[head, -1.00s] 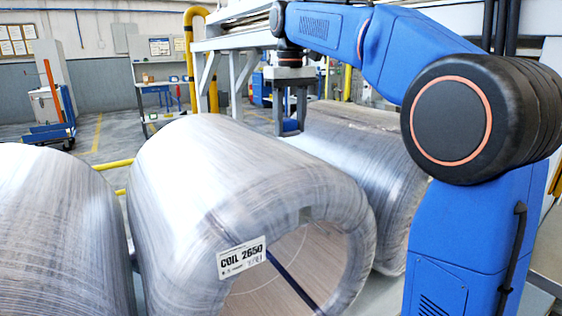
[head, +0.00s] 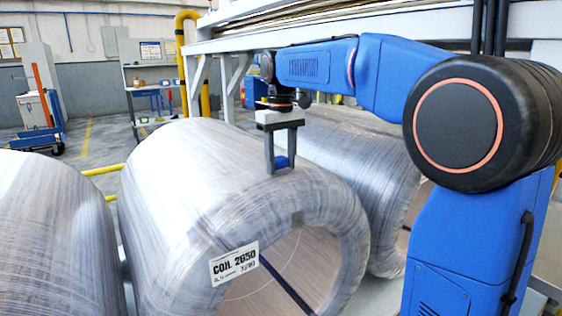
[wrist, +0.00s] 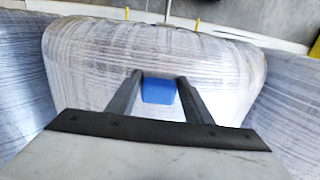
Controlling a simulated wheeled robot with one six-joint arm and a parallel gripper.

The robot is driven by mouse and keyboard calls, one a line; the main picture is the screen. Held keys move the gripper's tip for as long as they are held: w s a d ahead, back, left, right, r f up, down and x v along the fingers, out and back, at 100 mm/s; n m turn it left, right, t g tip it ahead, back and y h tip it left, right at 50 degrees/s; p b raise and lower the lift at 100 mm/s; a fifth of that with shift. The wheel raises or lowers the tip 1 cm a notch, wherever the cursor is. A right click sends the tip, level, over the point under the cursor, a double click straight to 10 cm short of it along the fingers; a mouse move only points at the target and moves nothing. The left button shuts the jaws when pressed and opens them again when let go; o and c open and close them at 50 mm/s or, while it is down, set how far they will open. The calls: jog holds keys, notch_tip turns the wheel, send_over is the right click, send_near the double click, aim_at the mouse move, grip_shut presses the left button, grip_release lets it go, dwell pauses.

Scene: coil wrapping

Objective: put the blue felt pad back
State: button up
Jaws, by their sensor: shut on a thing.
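The blue felt pad (wrist: 158,91) is between the two fingers of my gripper (wrist: 160,88) in the wrist view, and the fingers are shut on it. In the head view my gripper (head: 281,162) points down over the upper right side of the middle wrapped coil, and the pad (head: 281,162) shows as a small blue patch between the fingertips. The middle coil (head: 190,185) carries a white label (head: 234,264) reading COIL 2650. I cannot tell whether the pad touches the coil's wrap.
Another wrapped coil (head: 55,235) stands at the left and one (head: 350,170) at the right, close to the middle coil. A white frame (head: 330,35) runs behind my arm. A yellow pipe (head: 185,60) stands behind. A workbench (head: 150,90) is at the back.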

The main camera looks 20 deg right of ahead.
aim_at(281, 159)
jog(key=o, duration=1)
notch_tip(281, 159, up, 12)
jog(key=shift+r, duration=0.1)
jog(key=s+d+f+m+t, duration=0.1)
jog(key=s+d+f, duration=0.1)
jog(key=s+f, duration=0.8)
jog(key=s+d+f+m+t, duration=0.1)
jog(key=s+d+f+t, duration=0.1)
jog(key=s+f, duration=0.9)
jog(key=s+d+f+m+t, duration=0.1)
jog(key=s+d+f, duration=0.1)
jog(key=s+f, duration=0.8)
jog(key=shift+s+d+f+m+t, duration=0.15)
jog(key=shift+s+d+t, duration=0.05)
jog(key=shift+s, duration=0.2)
jog(key=shift+s+d+f+m+t, duration=0.1)
jog(key=shift+s+d+m+t, duration=0.1)
jog(key=shift+s, duration=0.15)
